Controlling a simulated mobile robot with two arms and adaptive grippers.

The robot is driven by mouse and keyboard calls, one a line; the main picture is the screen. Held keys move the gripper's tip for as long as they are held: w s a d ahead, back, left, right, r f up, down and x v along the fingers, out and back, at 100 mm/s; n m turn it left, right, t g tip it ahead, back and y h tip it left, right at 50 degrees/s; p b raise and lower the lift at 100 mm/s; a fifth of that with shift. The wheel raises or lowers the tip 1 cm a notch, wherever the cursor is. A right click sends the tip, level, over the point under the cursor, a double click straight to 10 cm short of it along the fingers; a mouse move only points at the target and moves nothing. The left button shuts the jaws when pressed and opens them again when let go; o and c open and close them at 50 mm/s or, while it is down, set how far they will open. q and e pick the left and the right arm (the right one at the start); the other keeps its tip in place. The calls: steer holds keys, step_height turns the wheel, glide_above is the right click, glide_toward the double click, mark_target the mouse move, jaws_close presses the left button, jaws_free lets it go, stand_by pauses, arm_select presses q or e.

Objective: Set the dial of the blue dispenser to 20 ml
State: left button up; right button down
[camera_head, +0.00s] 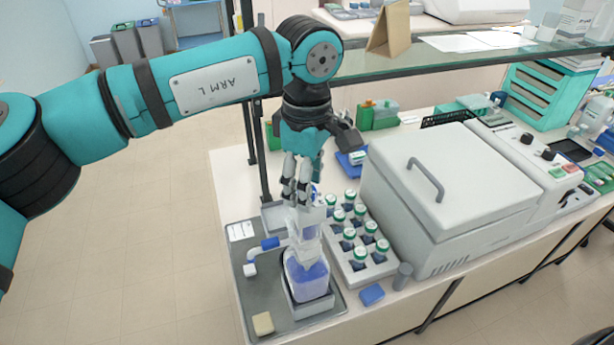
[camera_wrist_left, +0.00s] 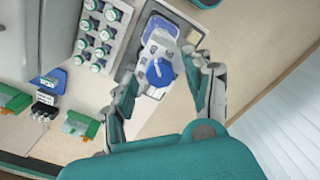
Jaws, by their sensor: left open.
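The blue dispenser (camera_head: 308,278) is a bottle with blue contents and a white head, standing upright on a small stand in a grey tray (camera_head: 245,282). A blue-and-white spout (camera_head: 262,246) sticks out to its left. In the left wrist view its blue dial (camera_wrist_left: 160,72) faces the camera; its setting is too small to read. My left gripper (camera_head: 298,196) points down just over the dispenser head, and its open fingers flank the dial in the wrist view (camera_wrist_left: 160,84). I cannot tell whether they touch it. My right gripper is not in view.
A white rack (camera_head: 385,268) of green-capped bottles stands right of the dispenser, with a large lidded grey machine (camera_head: 450,190) beyond. A blue block (camera_head: 372,294) and a beige block (camera_head: 263,323) lie nearby. A glass shelf (camera_head: 430,62) runs behind my left arm.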

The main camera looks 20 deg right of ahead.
arm_select(q)
steer(key=shift+s+f, duration=0.1)
steer(key=shift+f, duration=0.15)
